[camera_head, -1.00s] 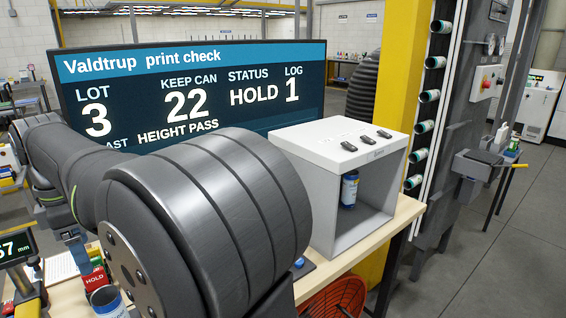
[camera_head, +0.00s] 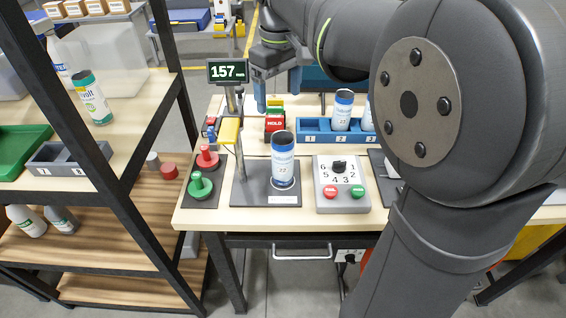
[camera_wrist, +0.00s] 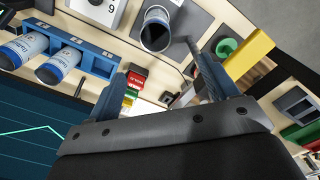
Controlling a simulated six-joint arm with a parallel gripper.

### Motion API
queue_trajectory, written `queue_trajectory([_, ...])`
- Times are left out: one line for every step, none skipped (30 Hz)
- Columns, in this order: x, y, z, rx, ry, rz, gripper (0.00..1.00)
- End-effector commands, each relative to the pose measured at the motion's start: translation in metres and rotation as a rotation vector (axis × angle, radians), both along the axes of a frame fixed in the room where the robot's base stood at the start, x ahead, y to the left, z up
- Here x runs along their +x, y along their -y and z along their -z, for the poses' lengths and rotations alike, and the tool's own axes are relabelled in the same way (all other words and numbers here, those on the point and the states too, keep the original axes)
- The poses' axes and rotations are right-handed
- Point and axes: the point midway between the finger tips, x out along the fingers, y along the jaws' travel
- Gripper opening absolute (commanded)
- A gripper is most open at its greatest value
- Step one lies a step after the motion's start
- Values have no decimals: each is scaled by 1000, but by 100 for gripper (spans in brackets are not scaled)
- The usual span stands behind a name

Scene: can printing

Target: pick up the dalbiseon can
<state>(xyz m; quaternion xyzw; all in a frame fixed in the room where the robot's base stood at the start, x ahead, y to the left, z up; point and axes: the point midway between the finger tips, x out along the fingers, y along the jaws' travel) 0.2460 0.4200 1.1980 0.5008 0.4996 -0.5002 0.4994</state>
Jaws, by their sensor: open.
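My gripper (camera_head: 277,97) is open and empty above the back of the workbench. Its two blue fingers stand apart in the wrist view (camera_wrist: 160,85). A white-and-blue can (camera_head: 283,162) stands upright on the dark gauge plate (camera_head: 245,190); it also shows in the wrist view (camera_wrist: 157,30). Two similar cans stand in the blue rack (camera_head: 313,136): one in full view (camera_head: 343,112), the other (camera_head: 368,120) partly hidden by my arm. I cannot read the name dalbiseon on any of them. My gripper is behind the gauge can, apart from all cans.
A height gauge post with a 157 display (camera_head: 228,70) rises beside the plate. A red HOLD block (camera_head: 275,123), a dial box (camera_head: 341,180) and red and green stamps (camera_head: 200,186) stand nearby. A shelf at left holds a green-and-white can (camera_head: 92,98).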

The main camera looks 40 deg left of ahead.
Motion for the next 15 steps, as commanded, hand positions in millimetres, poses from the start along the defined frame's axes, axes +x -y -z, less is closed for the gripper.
queue_trajectory([0, 0, 7, -3, -1, 2, 79])
queue_trajectory([0, 1, 13, -4, -2, 2, 79])
queue_trajectory([0, 1, 20, -4, -2, 1, 79])
queue_trajectory([0, 1, 27, -5, -3, 1, 79])
queue_trajectory([0, 1, 34, -4, -2, 1, 79])
queue_trajectory([0, 1, 43, -5, -3, 1, 79])
queue_trajectory([0, 1, 49, -5, -3, 0, 79])
queue_trajectory([0, 1, 56, -5, -2, 0, 79])
queue_trajectory([0, 1, 65, -5, -3, 0, 79])
queue_trajectory([0, 1, 72, -5, -2, 0, 79])
queue_trajectory([0, 1, 78, -6, -3, 0, 79])
queue_trajectory([0, 1, 86, -4, -2, 0, 79])
queue_trajectory([0, 1, 92, -5, -2, 0, 79])
queue_trajectory([0, 1, 97, -4, -2, -1, 79])
queue_trajectory([1, 1, 102, -3, -2, -1, 79])
